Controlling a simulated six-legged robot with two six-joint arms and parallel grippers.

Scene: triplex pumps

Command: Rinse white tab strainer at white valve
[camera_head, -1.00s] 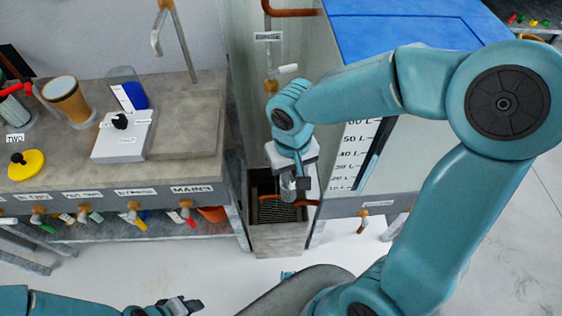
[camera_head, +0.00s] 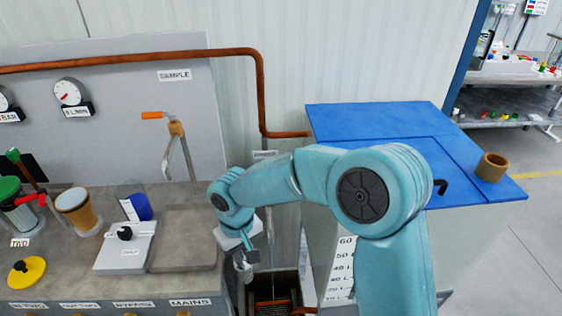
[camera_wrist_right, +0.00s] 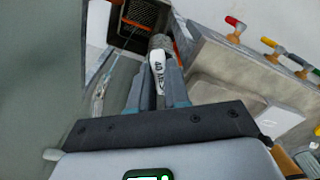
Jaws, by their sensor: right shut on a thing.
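My right gripper (camera_head: 243,262) is shut on the strainer, at the upper left of the rinse basin (camera_head: 252,306). In the right wrist view the gripper (camera_wrist_right: 158,98) grips the strainer's white tab (camera_wrist_right: 159,72), which has dark lettering starting with "40". The strainer's grey mesh end (camera_wrist_right: 160,42) points away from the fingers, beside the dark basin opening (camera_wrist_right: 140,18). The white valve is hidden behind my right arm in the head view. A thin pale vertical line shows beside the gripper; I cannot tell whether it is water. My left gripper is out of view.
A blue-topped tank (camera_head: 380,120) with litre marks stands right of the basin. The grey bench (camera_head: 185,255) on the left carries a cup-like part (camera_head: 77,210), a white box (camera_head: 125,247) and a yellow disc (camera_head: 27,271). A copper pipe (camera_head: 262,95) runs along the wall.

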